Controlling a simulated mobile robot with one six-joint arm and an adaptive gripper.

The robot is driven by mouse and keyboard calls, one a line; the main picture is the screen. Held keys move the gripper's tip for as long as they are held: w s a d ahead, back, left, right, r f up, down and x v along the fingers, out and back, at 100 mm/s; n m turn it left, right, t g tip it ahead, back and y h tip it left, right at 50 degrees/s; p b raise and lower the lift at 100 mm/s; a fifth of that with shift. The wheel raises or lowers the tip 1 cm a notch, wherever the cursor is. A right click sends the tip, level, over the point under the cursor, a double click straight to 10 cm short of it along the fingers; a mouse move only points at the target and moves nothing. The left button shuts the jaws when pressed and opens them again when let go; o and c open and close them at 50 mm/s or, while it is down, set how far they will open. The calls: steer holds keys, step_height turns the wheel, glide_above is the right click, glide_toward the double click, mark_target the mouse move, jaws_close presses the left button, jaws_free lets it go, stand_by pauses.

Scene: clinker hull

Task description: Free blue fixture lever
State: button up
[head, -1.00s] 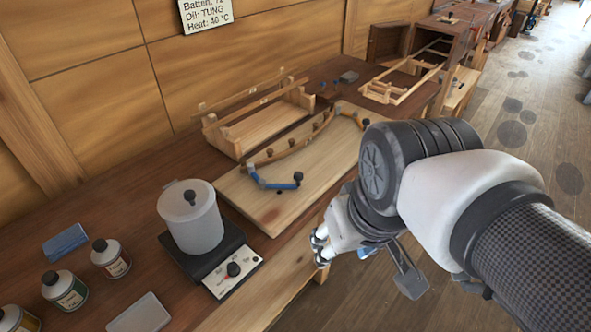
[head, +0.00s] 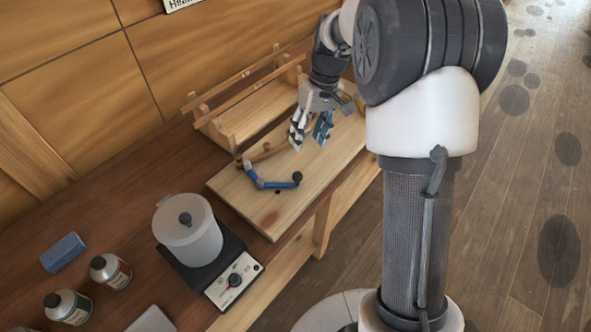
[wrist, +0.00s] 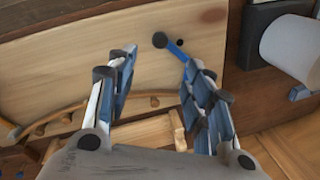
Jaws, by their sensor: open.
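The blue fixture lever (head: 272,183) lies on the pale wooden board (head: 262,215), bent in shape, with a dark round knob at its right end. My gripper (head: 310,138) is open and empty above the board, up and to the right of the lever, apart from it. In the wrist view the knob end of the blue lever (wrist: 175,48) shows ahead, between and beyond the fingertips of my gripper (wrist: 158,62). The rest of the lever is hidden there behind the right finger. A curved wooden strip (head: 262,153) on the board is partly hidden by my gripper.
A wooden rack (head: 245,112) stands behind the board. The board's front area is bare.

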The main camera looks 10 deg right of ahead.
mark_target(298, 174)
steer(key=a+f+b, duration=0.1)
steer(key=f, duration=0.4)
steer(key=a+f+b, duration=0.1)
steer(key=f+b, duration=0.1)
steer(key=f, duration=0.3)
steer(key=a+f+b, duration=0.1)
steer(key=f, duration=0.4)
steer(key=shift+s+f, duration=0.35)
steer(key=shift+f, duration=0.05)
steer(key=shift+c, duration=0.3)
jaws_close()
